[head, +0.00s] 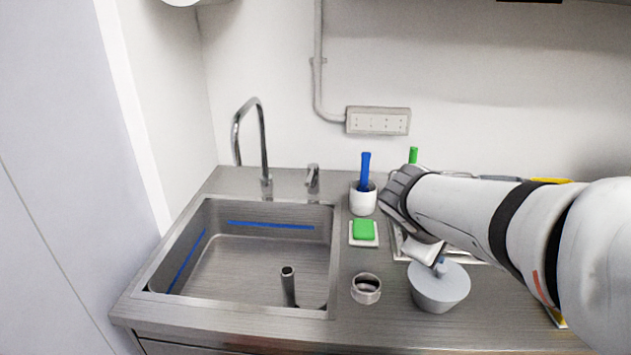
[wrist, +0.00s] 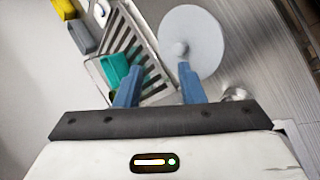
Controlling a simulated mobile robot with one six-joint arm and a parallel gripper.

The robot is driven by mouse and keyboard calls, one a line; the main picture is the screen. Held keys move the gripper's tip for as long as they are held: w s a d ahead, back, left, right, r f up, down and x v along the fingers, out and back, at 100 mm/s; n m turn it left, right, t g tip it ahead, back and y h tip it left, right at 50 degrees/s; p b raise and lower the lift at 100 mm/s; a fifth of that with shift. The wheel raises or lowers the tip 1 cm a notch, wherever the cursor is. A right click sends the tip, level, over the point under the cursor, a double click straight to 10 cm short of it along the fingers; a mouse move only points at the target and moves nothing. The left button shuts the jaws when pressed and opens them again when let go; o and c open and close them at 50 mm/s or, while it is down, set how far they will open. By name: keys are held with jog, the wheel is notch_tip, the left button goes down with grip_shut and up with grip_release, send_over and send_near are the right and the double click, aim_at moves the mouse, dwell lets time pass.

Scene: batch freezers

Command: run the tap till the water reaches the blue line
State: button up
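The steel sink basin (head: 262,262) is at the left in the head view, with a blue line (head: 270,225) along its inner back and left walls. The basin floor looks bare and no stream shows under the tall curved tap spout (head: 263,135). A short metal lever (head: 313,179) stands on the deck right of the spout. A standpipe (head: 289,287) stands upright in the basin. My gripper (head: 440,266) is right of the sink, over a grey round-topped vessel (head: 438,292). In the wrist view my gripper's (wrist: 159,68) blue fingers are apart, with nothing held between them.
A white cup (head: 363,202) with a blue-handled tool, a green sponge (head: 364,230) on a small dish and a small metal ring-like cup (head: 366,289) stand between sink and arm. A slotted rack (wrist: 122,50) with a green item lies behind the vessel.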

jog(key=w+a+f+n+t+h+b, duration=0.1)
jog(key=w+a+n+t+b, duration=0.15)
jog(key=w, duration=0.25)
jog(key=w+a+f+n+t+h+b, duration=0.1)
jog(key=w+f+n+b, duration=0.1)
jog(key=w+n, duration=0.15)
jog(key=n+t+y+b, duration=0.7)
jog(key=n+t+b, duration=0.2)
jog(key=n, duration=0.8)
send_near(309, 180)
jog(key=w, duration=1)
jog(key=shift+d+f+p, duration=0.25)
jog(key=shift+d+p, duration=0.05)
jog(key=shift+p, duration=0.05)
jog(key=shift+c, duration=0.6)
jog(key=shift+s, duration=0.1)
grip_shut()
